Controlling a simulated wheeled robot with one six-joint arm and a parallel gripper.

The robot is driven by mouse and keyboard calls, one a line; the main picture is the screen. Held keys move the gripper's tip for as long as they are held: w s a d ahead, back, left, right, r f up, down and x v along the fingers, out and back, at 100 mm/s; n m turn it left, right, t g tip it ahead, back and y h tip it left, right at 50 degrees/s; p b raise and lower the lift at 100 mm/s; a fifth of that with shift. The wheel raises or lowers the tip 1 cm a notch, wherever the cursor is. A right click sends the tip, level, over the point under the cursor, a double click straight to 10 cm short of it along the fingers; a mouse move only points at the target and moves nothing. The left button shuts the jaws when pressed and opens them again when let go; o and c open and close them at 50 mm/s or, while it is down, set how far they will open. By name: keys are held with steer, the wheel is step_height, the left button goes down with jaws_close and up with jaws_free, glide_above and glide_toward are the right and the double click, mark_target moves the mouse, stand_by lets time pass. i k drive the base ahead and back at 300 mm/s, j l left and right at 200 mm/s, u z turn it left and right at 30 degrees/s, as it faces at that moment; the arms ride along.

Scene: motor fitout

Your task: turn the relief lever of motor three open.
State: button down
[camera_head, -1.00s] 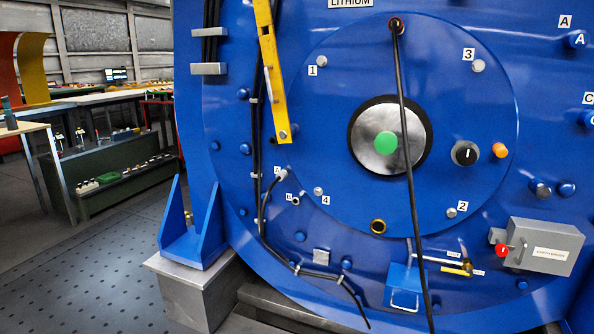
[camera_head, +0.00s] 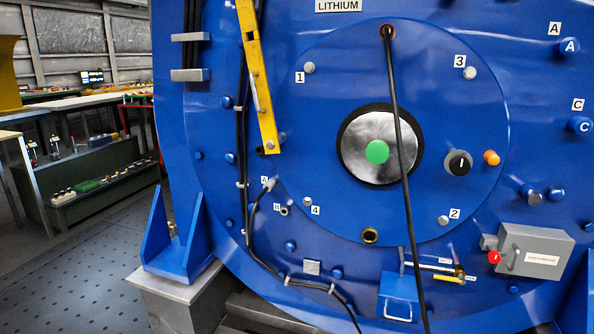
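The blue motor face (camera_head: 330,180) fills most of the head view, with a sign reading LITHIUM at the top. No number naming it motor three is legible. At the lower right, a thin silver pipe (camera_head: 428,266) ends in a brass fitting with a small yellow lever (camera_head: 449,277), which looks like the relief lever. The lever points left from the fitting, roughly level. Two small white tags sit by it, too small to read. A black cable (camera_head: 403,150) hangs just left of it, across the pipe. My gripper is not in view.
A blue box (camera_head: 397,304) with a wire handle hangs below the pipe. A grey box with a red knob (camera_head: 494,257) is right of the lever. A yellow bar (camera_head: 257,80) and black cables run down the left. Open floor (camera_head: 75,265) lies left, before workbenches.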

mark_target(460, 280)
steer(key=i+l+z, duration=0.45)
steer(key=i+z, duration=0.15)
steer(key=i, duration=0.15)
